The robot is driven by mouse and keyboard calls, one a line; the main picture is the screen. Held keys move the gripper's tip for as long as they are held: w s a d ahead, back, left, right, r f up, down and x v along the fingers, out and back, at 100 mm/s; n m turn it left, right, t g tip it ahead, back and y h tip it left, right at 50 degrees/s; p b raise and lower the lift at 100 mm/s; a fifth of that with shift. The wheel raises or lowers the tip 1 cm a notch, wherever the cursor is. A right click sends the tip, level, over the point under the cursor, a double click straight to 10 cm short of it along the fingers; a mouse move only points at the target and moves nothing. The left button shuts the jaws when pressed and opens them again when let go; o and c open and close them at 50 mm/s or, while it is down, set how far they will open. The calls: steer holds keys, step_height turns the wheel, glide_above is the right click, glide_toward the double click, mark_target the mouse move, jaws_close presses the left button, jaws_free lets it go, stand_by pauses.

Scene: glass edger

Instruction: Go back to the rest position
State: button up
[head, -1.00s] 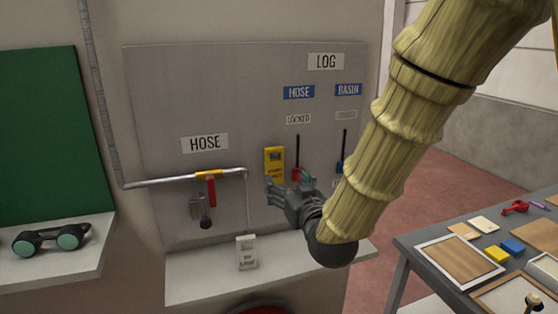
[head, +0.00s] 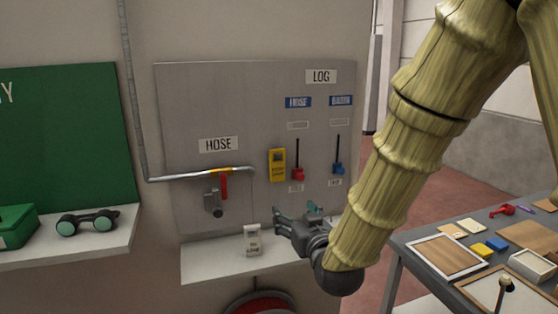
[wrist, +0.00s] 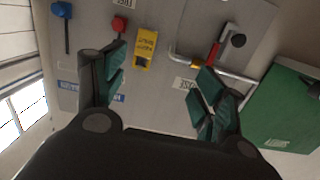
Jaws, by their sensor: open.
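My gripper (head: 290,222) is open and empty in front of the lower part of the grey panel (head: 240,110), above the white shelf. In the wrist view its two green-padded fingers (wrist: 158,95) stand wide apart with nothing between them. My arm crosses the right side of the head view and hides part of the panel's right edge. The panel carries a red slider (head: 298,174), a blue slider (head: 338,168) and a yellow tag (head: 277,165). A pipe with a red-handled valve (head: 223,186) is at its left.
A white shelf (head: 215,265) below the panel holds a small white card stand (head: 252,240). A red hose reel (head: 260,303) is beneath it. At right, a grey table (head: 415,236) bears trays and blocks. At left, another shelf (head: 100,245) holds suction cups (head: 87,223) and a green box (head: 17,226).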

steer(key=s+d+f+m+g+h, duration=0.1)
steer(key=s+d+f+g, duration=0.25)
steer(key=f, duration=0.75)
steer(key=s+d+f+m+g+h, duration=0.1)
steer(key=s+d+f+g, duration=0.3)
steer(key=f, duration=0.7)
steer(key=s+d+f+h, duration=0.15)
steer(key=s+f, duration=0.35)
steer(key=f, duration=0.7)
steer(key=s+d+f+g, duration=0.3)
steer(key=s+f, duration=0.3)
steer(key=s, duration=0.4)
steer(key=s+d+f+m+g+h, duration=0.1)
steer(key=s+d+f+g, duration=0.1)
steer(key=s+f, duration=0.4)
steer(key=s+d+f+g, duration=0.3)
steer(key=s+f, duration=0.4)
steer(key=s, duration=0.6)
steer(key=shift+s+d+m+g+h, duration=0.35)
steer(key=shift+d+m, duration=0.05)
steer(key=shift+d, duration=0.4)
